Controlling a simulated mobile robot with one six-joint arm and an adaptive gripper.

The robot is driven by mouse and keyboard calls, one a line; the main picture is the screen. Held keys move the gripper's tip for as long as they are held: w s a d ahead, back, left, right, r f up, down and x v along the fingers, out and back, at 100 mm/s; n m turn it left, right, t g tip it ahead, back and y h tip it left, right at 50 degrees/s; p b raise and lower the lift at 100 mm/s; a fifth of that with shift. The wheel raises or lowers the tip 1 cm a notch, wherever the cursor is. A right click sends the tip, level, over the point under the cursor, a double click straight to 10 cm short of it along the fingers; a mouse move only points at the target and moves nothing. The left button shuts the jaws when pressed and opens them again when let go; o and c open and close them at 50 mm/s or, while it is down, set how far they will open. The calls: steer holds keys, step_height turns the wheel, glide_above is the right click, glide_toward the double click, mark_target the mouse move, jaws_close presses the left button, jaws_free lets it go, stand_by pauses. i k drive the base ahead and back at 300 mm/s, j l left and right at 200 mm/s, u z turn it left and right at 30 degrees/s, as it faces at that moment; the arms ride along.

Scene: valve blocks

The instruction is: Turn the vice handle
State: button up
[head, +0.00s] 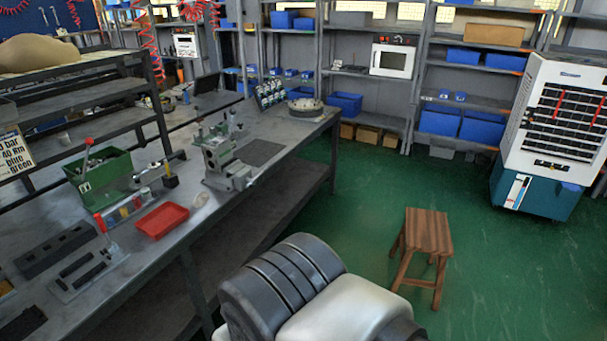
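A grey-green vice-like fixture (222,158) stands on the long workbench, left of the picture's middle. Several small upright parts show on its top. Its handle is too small to make out clearly, so I cannot tell its angle. My gripper is not in view. Only a white and dark grey ridged part of my own arm shows at the bottom middle, apart from the vice in the picture.
The workbench (285,128) also carries a red tray (162,220), a green box (103,178), a dark mat (259,152) and a round metal part (305,107). A wooden stool (428,232) stands on the open green floor (375,190). A white cooler (553,125) stands far right.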

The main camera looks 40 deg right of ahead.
mark_target(250, 181)
steer(key=z, duration=0.95)
steer(key=i+u, duration=0.25)
steer(key=i, duration=0.25)
steer(key=i+l+u, duration=0.1)
steer(key=i+u, duration=0.2)
steer(key=i, duration=0.15)
steer(key=i+l+u, duration=0.25)
steer(key=i, duration=0.25)
